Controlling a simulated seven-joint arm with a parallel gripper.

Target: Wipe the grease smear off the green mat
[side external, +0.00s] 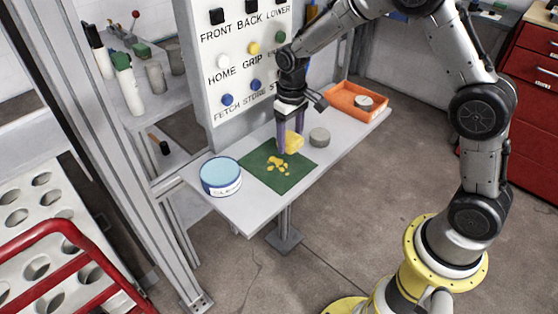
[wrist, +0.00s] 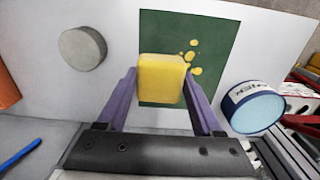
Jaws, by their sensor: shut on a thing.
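My gripper (side external: 289,142) is shut on a yellow sponge-like block (side external: 295,143), held between its two purple fingers. The block also shows in the wrist view (wrist: 161,78). The green mat (side external: 290,181) lies flat on the white table. The grease smear (side external: 279,164) is a cluster of several yellow blobs on the mat; some of it shows in the wrist view (wrist: 193,57), to the right of the block. The block is at the mat's far edge, beside the smear. I cannot tell whether it touches the mat.
A round blue-topped tin (side external: 221,177) stands left of the mat. A grey round puck (side external: 319,137) sits to the right. An orange tray (side external: 343,94) with a round grey and white thing (side external: 364,102) is at the far right end. A button panel (side external: 238,60) rises behind the table (side external: 246,213).

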